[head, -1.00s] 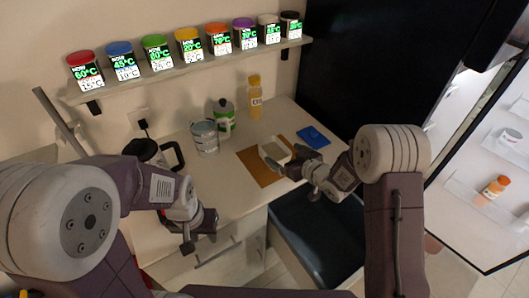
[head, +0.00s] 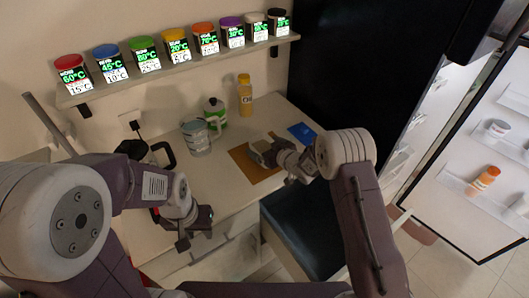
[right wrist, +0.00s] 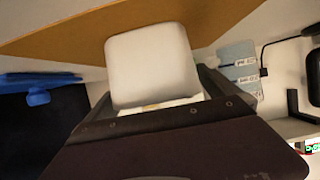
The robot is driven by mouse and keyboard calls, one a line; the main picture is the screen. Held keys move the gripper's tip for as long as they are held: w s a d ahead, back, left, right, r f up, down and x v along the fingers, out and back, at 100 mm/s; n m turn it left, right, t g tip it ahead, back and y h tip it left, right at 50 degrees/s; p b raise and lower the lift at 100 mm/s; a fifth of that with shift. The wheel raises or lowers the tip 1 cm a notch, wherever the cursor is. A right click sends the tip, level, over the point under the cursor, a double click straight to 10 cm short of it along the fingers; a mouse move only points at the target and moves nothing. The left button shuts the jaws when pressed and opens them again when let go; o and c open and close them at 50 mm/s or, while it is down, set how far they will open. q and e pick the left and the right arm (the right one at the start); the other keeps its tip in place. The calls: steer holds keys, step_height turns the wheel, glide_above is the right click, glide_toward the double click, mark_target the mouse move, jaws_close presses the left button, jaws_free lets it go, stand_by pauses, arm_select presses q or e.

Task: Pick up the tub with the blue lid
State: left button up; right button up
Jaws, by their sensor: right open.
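A container with a blue lid (head: 106,50) stands on the wall shelf, among several with differently coloured lids. A white tub with a rounded square top (right wrist: 152,68) is by the brown board on the counter; in the head view my right gripper (head: 265,155) mostly covers it. In the right wrist view the tub is between my open right fingers; I cannot tell whether they touch it. My left gripper (head: 194,228) is empty and looks open near the counter's front edge.
A green-labelled bottle (head: 215,114) and a yellow bottle (head: 245,95) stand behind the brown board (head: 240,158). A flat blue item (head: 301,132) lies right of it.

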steer(key=shift+s+d, duration=0.1)
steer(key=shift+r, duration=0.1)
steer(key=c, duration=1.8)
